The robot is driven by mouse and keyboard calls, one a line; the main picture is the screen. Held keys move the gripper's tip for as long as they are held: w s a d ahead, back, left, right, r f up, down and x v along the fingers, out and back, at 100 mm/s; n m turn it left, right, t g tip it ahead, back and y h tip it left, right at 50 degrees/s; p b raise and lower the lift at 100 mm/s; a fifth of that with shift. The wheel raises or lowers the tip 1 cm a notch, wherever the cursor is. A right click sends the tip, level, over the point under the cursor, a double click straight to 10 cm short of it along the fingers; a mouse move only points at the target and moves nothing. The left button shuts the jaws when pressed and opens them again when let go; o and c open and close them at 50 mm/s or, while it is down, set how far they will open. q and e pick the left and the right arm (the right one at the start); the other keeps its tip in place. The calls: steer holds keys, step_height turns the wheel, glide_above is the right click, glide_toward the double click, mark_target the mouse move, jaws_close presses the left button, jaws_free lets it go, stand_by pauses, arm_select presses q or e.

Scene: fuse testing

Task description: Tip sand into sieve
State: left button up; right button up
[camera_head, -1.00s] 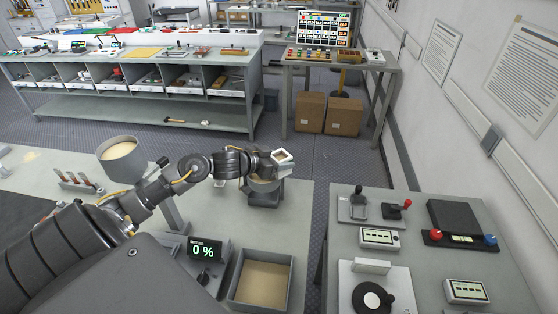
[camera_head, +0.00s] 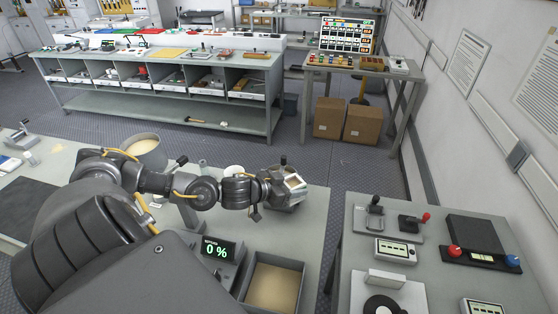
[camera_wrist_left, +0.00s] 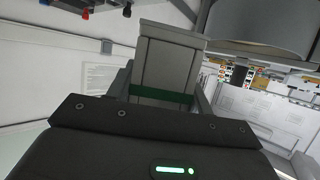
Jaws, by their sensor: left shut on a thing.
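My left gripper (camera_head: 291,182) is at the right part of the near bench, over the spot of a sand-filled vessel. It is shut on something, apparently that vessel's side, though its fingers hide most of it. In the left wrist view the grey fingers (camera_wrist_left: 170,62) stand upright, and a large grey curved wall (camera_wrist_left: 262,30) is beside them at top right. A round grey pan (camera_head: 145,146) with pale sand stands at left behind my arm. I cannot tell surely which round part is the sieve. My right gripper is not in view.
A square grey tray (camera_head: 248,292) holds sand at the bench's front edge. A side table (camera_head: 345,222) at right carries switches and meters. A floor gap separates it from the bench. A shelf bench and cardboard boxes (camera_head: 361,124) stand behind.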

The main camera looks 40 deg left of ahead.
arm_select(q)
steer(key=s+a+n+y, duration=0.2)
steer(key=s+a+y, duration=0.1)
steer(key=s+a, duration=0.5)
steer(key=shift+s+a+f+n+t, duration=0.3)
steer(key=shift+s+a+f+n, duration=0.1)
steer(key=shift+s+f, duration=0.05)
steer(key=w+g, duration=0.6)
steer(key=g, duration=0.2)
steer(key=shift+r, duration=0.15)
stand_by(0.7)
steer(key=shift+w+r+g, duration=0.1)
steer(key=shift+w+g, duration=0.15)
steer(key=shift+g, duration=0.35)
steer(key=shift+d, duration=0.1)
